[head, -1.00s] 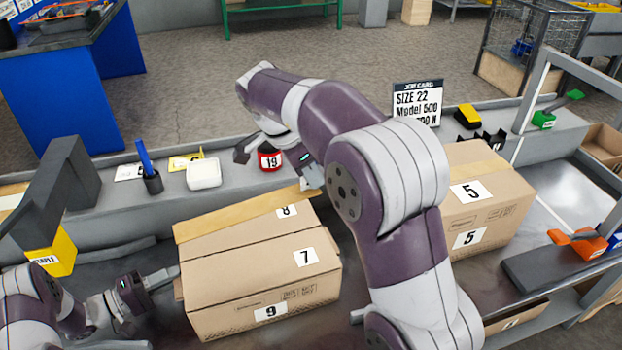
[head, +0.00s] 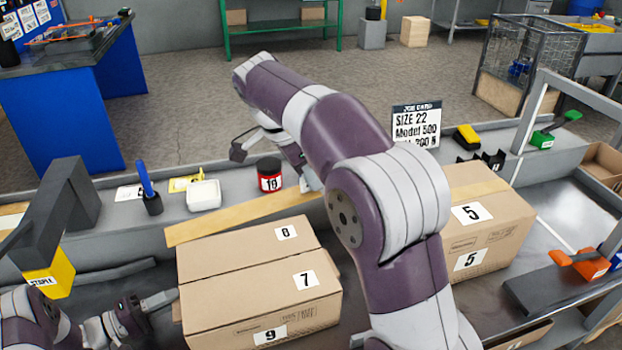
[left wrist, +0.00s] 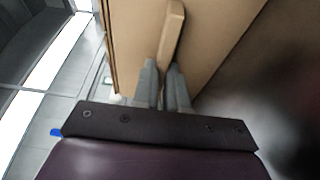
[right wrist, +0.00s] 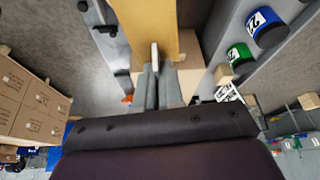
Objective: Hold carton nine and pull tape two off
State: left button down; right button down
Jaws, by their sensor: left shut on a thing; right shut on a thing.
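The carton (head: 235,311) with labels 7, 8 and 9 stands on the bench at the lower middle. My left gripper (head: 172,297) is at its left side; in the left wrist view (left wrist: 164,66) its fingers are shut on a tan tab (left wrist: 173,35) sticking out from the carton wall. The tan tape strip (head: 235,220) is clear of the carton top, stretched behind its rear edge. My right gripper (right wrist: 156,66) is shut on the strip's end, and the strip (right wrist: 145,25) fills the upper middle of the right wrist view. No number shows on it.
A carton (head: 488,208) with two 5 labels stands to the right, behind my right arm. The rear ledge holds a red-labelled pot (head: 269,175), a white dish (head: 204,195), a pen cup (head: 153,204) and a job card (head: 416,123). A yellow-grey stapler post (head: 50,275) stands left.

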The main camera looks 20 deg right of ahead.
pick_arm(q)
jog(key=c, duration=1.1)
grip_release()
